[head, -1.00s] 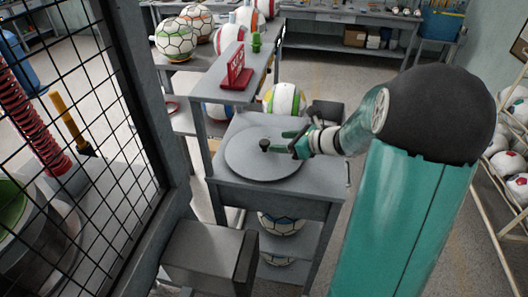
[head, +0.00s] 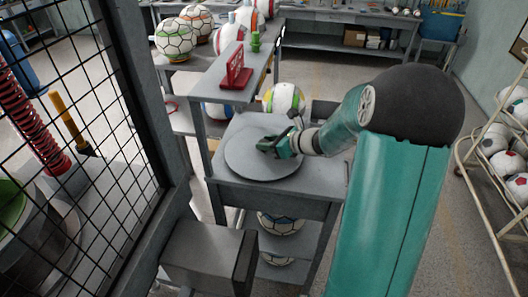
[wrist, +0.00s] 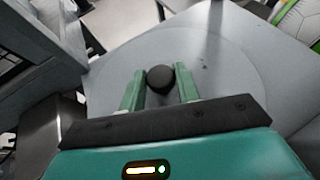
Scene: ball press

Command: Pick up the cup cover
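The cup cover (head: 240,165) is a flat grey disc lying on a grey workbench. Its black round knob (wrist: 160,79) stands at its middle and shows between the fingers in the wrist view. My gripper (head: 272,147) is over the middle of the cover, reaching in from the right; it also shows in the wrist view (wrist: 160,88). In the head view my gripper hides most of the knob.
A wire mesh guard (head: 62,120) and its grey post stand at left. A raised shelf with a red sign (head: 236,72) is behind the cover. A striped ball (head: 285,97) sits behind the bench. A ball rack (head: 490,150) is at right.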

